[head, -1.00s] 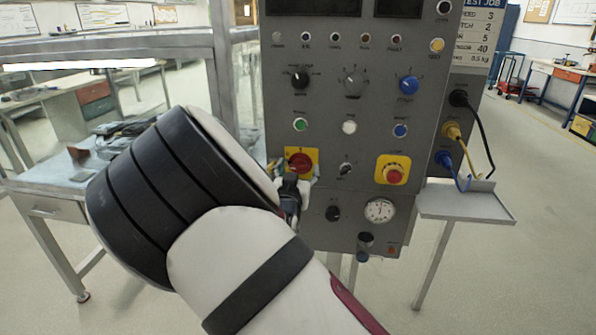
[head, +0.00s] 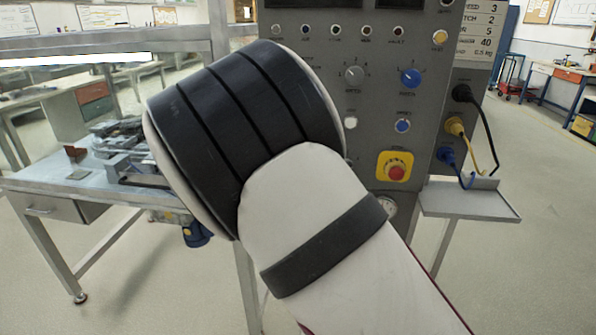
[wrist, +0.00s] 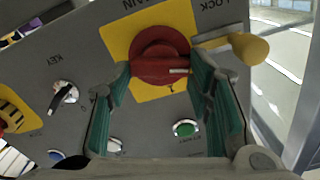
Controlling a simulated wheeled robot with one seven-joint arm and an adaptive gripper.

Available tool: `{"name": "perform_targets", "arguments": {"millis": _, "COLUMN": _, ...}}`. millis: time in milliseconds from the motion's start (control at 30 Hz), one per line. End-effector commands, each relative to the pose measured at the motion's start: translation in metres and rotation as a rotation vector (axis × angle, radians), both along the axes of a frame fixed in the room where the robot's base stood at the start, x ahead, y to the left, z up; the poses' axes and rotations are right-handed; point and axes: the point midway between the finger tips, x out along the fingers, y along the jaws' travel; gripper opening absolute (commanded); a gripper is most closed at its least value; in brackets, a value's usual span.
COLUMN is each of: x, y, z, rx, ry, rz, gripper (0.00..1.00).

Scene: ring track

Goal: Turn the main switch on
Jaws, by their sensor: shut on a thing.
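The main switch (wrist: 160,52) is a round red rotary knob on a yellow plate (wrist: 118,38), seen upside down in the wrist view. A pale mark on the knob points to the right in that view. My gripper (wrist: 160,74) has its two green-padded fingers on either side of the knob and is shut on it. In the head view my arm covers the switch and the gripper.
The grey control panel (head: 372,115) carries dials, buttons and a red emergency stop (head: 396,172). In the wrist view a brass-coloured piece (wrist: 248,48) by the LOCK label sits close beside the knob. A key switch (wrist: 65,92) and a green button (wrist: 186,128) are near the fingers.

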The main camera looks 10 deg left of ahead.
Motion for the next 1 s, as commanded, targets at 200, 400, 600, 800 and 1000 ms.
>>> {"name": "perform_targets", "arguments": {"millis": 200, "x": 0.002, "y": -0.002, "z": -0.003, "rx": 0.211, "ry": -0.009, "rz": -0.002, "gripper": 0.19}}
{"name": "perform_targets", "arguments": {"millis": 400, "x": 0.0019, "y": -0.0024, "z": -0.0044, "rx": 0.402, "ry": -0.015, "rz": 0.0, "gripper": 0.19}}
{"name": "perform_targets", "arguments": {"millis": 600, "x": 0.0017, "y": -0.0026, "z": -0.0055, "rx": 0.592, "ry": -0.023, "rz": 0.0, "gripper": 0.19}}
{"name": "perform_targets", "arguments": {"millis": 800, "x": 0.0014, "y": -0.003, "z": -0.0069, "rx": 0.78, "ry": -0.029, "rz": 0.001, "gripper": 0.19}}
{"name": "perform_targets", "arguments": {"millis": 1000, "x": 0.001, "y": -0.0033, "z": -0.0071, "rx": 0.956, "ry": -0.036, "rz": 0.002, "gripper": 0.19}}
